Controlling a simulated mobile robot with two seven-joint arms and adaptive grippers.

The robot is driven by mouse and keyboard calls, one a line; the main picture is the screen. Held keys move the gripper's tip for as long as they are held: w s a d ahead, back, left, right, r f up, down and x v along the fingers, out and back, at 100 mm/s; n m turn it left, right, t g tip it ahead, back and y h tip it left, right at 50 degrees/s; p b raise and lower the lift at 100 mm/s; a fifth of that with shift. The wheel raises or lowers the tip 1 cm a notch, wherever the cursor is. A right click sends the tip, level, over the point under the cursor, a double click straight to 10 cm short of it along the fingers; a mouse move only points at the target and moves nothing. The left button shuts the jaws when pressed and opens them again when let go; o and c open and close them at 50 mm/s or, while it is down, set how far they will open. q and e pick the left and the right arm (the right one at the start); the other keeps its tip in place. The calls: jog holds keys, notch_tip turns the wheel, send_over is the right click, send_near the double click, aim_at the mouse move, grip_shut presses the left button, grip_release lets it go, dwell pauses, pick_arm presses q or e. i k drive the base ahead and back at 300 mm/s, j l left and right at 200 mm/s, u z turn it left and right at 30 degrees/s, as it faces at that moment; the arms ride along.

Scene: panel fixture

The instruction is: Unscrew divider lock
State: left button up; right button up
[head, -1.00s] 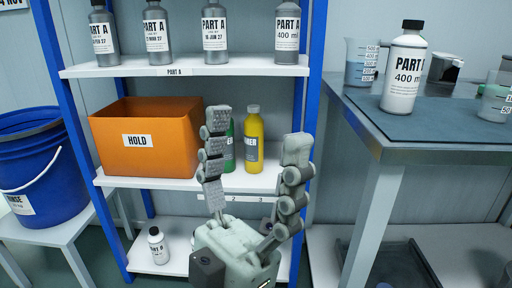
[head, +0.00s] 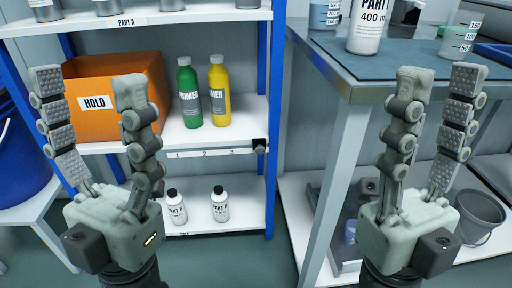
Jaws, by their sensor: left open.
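A small black knob-like piece (head: 260,145) sits at the right end of the middle shelf's front edge, against the blue post; it may be the divider lock, but it is too small to tell. A numbered strip (head: 204,153) marked 1, 2, 3 runs along that edge to its left. My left gripper (head: 88,84) is open and empty in front of the orange HOLD bin, left of the black piece. My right gripper (head: 440,79) is open and empty in front of the workbench, right of the black piece. No divider is clearly visible.
The orange bin (head: 150,75), a green bottle (head: 189,100) and a yellow bottle (head: 219,98) stand on the middle shelf. Two white bottles (head: 220,206) stand on the lower shelf. The workbench (head: 340,75) and a grey bucket (head: 480,215) are at right.

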aim_at(260, 149)
jog(key=l+u, duration=0.1)
jog(key=l, duration=0.5)
jog(key=k+l+u, duration=0.1)
jog(key=l, duration=0.45)
jog(key=k+l+u, duration=0.1)
jog(key=l, duration=0.45)
